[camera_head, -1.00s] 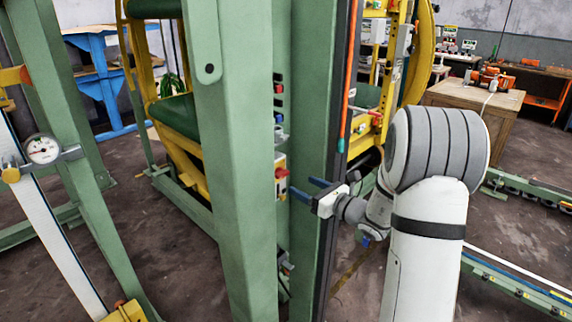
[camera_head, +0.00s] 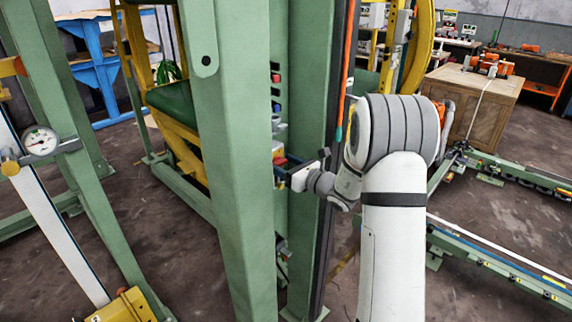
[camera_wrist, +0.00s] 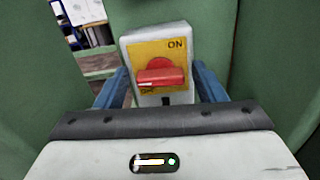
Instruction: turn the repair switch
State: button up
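The repair switch (camera_wrist: 160,72) is a red rotary handle on a yellow plate marked ON, set on a pale grey box (camera_wrist: 132,42) in the wrist view. The handle's bar lies about level. My gripper (camera_wrist: 160,84) is open, with one blue finger on each side of the switch box and a visible gap to the red handle. In the head view my gripper (camera_head: 299,166) reaches between the green posts to the switch, whose yellow and red front (camera_head: 279,155) shows only partly beside the near post.
A wide green post (camera_head: 230,150) stands just left of my gripper, and another green post (camera_head: 305,90) stands behind it. A hanging orange and teal strip (camera_head: 345,70) is close to my arm.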

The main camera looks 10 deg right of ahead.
jog(key=c, duration=0.9)
jog(key=shift+o, duration=0.2)
jog(key=shift+f+b, duration=0.15)
jog(key=shift+b, duration=0.25)
jog(key=shift+f+b, duration=0.1)
jog(key=shift+b, duration=0.35)
jog(key=shift+n+b, duration=0.4)
jog(key=shift+b, duration=0.05)
jog(key=shift+r, duration=0.2)
jog(key=o, duration=1)
jog(key=b+v, duration=0.1)
jog(key=v, duration=0.7)
jog(key=shift+w, duration=0.1)
